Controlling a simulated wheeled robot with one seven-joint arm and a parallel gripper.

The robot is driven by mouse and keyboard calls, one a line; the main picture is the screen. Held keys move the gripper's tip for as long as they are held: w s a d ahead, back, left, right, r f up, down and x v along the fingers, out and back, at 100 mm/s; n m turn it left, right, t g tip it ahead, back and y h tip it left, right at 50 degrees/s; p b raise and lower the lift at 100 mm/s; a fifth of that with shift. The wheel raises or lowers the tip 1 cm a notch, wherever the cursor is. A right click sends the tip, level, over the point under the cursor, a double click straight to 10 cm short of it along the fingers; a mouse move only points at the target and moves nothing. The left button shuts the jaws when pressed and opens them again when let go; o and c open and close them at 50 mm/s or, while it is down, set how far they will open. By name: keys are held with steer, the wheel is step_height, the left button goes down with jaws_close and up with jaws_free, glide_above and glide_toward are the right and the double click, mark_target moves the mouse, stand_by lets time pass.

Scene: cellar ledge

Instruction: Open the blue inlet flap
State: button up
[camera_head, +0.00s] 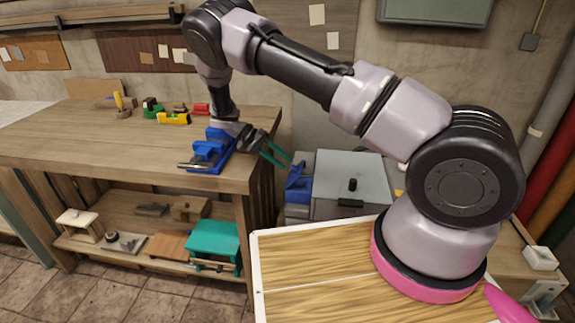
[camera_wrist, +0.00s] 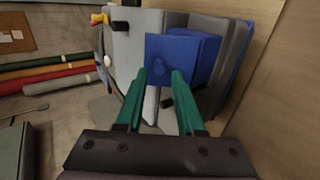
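In the head view the blue inlet part (camera_head: 298,184) is on the left side of a grey box-shaped machine (camera_head: 352,172). My gripper (camera_head: 276,155) is above and left of it, with two green fingers. In the wrist view the fingertips (camera_wrist: 162,73) are apart, with nothing held between them. They point towards the flap's lower edge; I cannot tell whether they touch it.
A wooden workbench (camera_head: 110,136) with a blue vise (camera_head: 208,150) and several small tools stands left, close to my gripper. Coloured pipes (camera_head: 556,165) run along the right wall.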

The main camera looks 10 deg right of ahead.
steer(key=v, duration=0.7)
steer(key=shift+a+r, duration=0.25)
steer(key=shift+a, duration=0.1)
